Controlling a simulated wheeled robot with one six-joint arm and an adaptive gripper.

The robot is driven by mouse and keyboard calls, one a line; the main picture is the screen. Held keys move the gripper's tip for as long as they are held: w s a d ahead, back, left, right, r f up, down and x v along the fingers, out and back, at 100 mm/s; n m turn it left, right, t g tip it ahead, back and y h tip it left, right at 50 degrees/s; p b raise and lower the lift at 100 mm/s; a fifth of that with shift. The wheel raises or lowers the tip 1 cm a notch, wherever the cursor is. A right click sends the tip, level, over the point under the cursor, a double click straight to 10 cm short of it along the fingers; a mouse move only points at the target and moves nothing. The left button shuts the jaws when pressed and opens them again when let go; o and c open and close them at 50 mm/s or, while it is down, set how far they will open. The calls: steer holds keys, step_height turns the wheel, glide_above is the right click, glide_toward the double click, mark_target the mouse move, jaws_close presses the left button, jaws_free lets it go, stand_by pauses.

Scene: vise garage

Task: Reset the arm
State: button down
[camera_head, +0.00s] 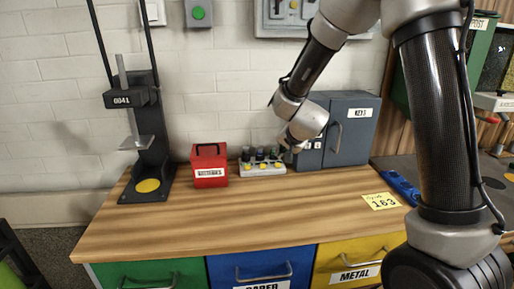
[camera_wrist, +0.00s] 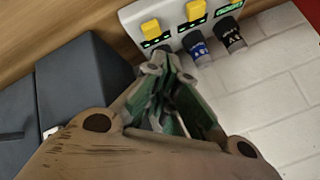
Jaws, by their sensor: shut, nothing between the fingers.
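My arm reaches in from the right in the head view and bends down over the back of the wooden workbench (camera_head: 260,215). My gripper (camera_head: 287,146) is small there, just above the right end of a white rack (camera_head: 262,170). In the wrist view my gripper (camera_wrist: 168,72) is shut, its fingertips together with nothing between them. The fingertips overlap the near end of the white rack (camera_wrist: 137,18) in that view; I cannot tell whether they touch it. The rack bears yellow blocks (camera_wrist: 196,10) and dark cylinders (camera_wrist: 194,44).
A grey cabinet (camera_head: 351,130) stands just right of my gripper. A red box (camera_head: 209,170) stands left of the rack, and a black press (camera_head: 149,165) farther left. A blue tool (camera_head: 401,187) lies at right. The bench's front middle is clear.

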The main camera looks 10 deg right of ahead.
steer(key=s+d+r+n+g+y, duration=0.2)
steer(key=s+d+r+n, duration=0.3)
steer(key=s+r, duration=0.8)
steer(key=s+d+n+g+h, duration=0.1)
steer(key=s+d, duration=0.4)
steer(key=s, duration=0.6)
steer(key=s+d+r+n+g+h, duration=0.1)
steer(key=s+d+h, duration=0.1)
steer(key=s+d, duration=0.4)
steer(key=s, duration=0.5)
steer(key=shift+s+d+r+g, duration=0.25)
steer(key=shift+s+r+g, duration=0.05)
steer(key=shift+s+g, duration=0.1)
steer(key=shift+w, duration=0.1)
